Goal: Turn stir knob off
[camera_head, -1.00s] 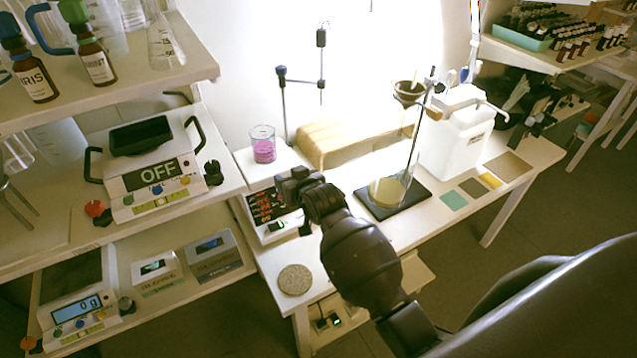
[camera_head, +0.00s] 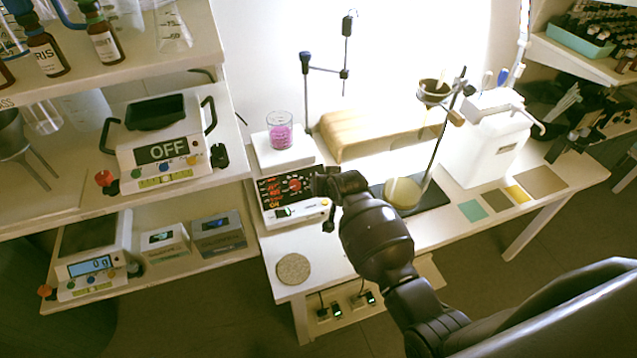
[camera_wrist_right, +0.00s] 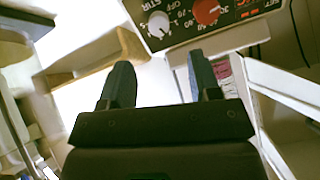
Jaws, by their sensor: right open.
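The hotplate stirrer (camera_head: 268,228) stands on the white bench, with a dark panel and a beaker of pink liquid (camera_head: 280,134) on its top. In the right wrist view its panel shows a white knob (camera_wrist_right: 158,24) beside the word STIR, and a red knob (camera_wrist_right: 207,11) to the right. I cannot tell the white knob's exact setting. My right gripper (camera_head: 326,184) is at the panel's right edge in the head view. In the wrist view the right gripper (camera_wrist_right: 160,62) is open and empty, its fingers apart and short of the white knob. My left gripper is out of view.
A stand with a funnel (camera_head: 434,92) and a white container (camera_head: 485,145) are to the right. A round cork mat (camera_head: 293,269) lies in front.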

